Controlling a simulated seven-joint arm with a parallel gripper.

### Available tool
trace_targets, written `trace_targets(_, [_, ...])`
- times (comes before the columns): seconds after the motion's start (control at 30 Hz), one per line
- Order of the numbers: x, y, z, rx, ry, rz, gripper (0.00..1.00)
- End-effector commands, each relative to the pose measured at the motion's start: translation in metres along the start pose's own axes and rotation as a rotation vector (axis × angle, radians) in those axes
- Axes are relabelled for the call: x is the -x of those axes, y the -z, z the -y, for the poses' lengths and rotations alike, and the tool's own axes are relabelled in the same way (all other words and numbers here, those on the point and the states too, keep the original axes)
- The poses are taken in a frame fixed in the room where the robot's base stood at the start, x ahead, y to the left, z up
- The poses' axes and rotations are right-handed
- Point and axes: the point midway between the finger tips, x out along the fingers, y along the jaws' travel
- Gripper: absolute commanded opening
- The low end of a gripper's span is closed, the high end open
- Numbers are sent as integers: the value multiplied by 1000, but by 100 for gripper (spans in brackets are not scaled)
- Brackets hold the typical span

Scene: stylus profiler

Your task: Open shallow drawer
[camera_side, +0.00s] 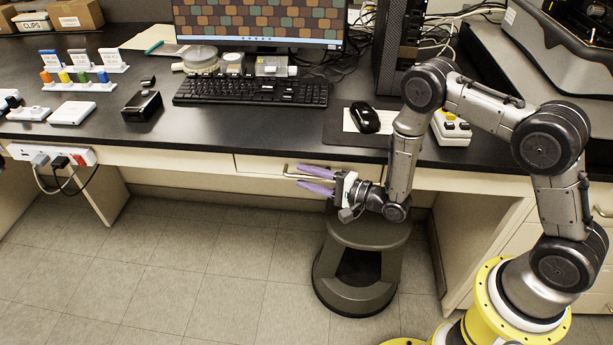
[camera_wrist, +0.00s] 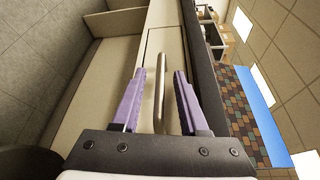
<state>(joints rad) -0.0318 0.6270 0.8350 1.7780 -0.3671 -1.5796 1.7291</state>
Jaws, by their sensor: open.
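The shallow drawer (camera_side: 262,164) is a beige front under the black desk top, and it looks closed, flush with the panel beside it. Its front also shows in the wrist view (camera_wrist: 166,42). Its bar handle (camera_wrist: 160,92) is a thin metal bar that lies between my two purple fingers in the wrist view, with a gap on each side. In the side view the handle (camera_side: 291,168) shows only in part by the fingertips. My gripper (camera_side: 299,174) is open at the drawer front, and its open jaws (camera_wrist: 160,72) hold nothing.
The desk top (camera_side: 240,128) overhangs the drawer front, with a keyboard (camera_side: 250,91) and a mouse (camera_side: 365,117) on it. A dark round stool (camera_side: 362,262) stands below my gripper. A power strip (camera_side: 52,154) hangs at left. The floor in front is clear.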

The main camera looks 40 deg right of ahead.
Motion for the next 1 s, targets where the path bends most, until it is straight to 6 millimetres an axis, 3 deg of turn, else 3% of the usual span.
trace_targets(0.33, [-4, 0, 0, 0, 1, 0, 44])
trace_targets(0.5, [-4, 0, 0, 1, 1, 0, 13])
trace_targets(0.6, [-4, 0, 0, 1, 1, 0, 0])
trace_targets(1.0, [-4, 0, 0, 1, 1, 0, 0])
